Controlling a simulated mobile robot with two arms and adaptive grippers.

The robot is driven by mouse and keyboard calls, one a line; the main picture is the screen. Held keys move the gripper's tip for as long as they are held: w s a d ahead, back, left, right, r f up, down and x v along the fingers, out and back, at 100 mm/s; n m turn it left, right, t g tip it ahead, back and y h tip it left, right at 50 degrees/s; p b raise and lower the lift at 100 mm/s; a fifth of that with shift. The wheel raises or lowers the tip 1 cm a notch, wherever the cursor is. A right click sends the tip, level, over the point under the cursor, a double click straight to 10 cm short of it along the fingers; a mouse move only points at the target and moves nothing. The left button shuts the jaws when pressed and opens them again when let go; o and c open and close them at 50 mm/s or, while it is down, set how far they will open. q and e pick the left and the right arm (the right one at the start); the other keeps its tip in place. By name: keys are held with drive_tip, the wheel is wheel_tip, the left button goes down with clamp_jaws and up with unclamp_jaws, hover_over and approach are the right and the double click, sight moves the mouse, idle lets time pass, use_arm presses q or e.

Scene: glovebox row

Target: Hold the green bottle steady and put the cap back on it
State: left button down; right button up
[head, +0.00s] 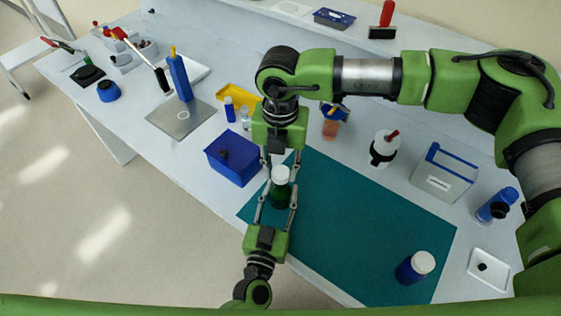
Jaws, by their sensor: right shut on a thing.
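The green bottle (280,198) stands upright near the left edge of the teal mat (375,210). The white cap (280,174) is at the bottle's mouth; I cannot tell whether it is seated or just above. My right gripper (281,169) reaches in from behind and is shut on the cap. My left gripper (279,190) reaches in from the front, with one finger on each side of the bottle. I cannot tell whether its fingers press on the bottle. The fingers hide parts of the bottle's sides.
A blue box (233,158) stands close to the left of the grippers. A blue bottle with a white lid (415,267) stands at the mat's front right. A white bottle (383,148) and a grey caddy (443,174) stand behind. The middle of the mat is clear.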

sight(280, 191)
idle(0.5)
drive_tip(key=shift+f, duration=0.85)
drive_tip(key=shift+f, duration=0.55)
drive_tip(key=m, duration=1.7)
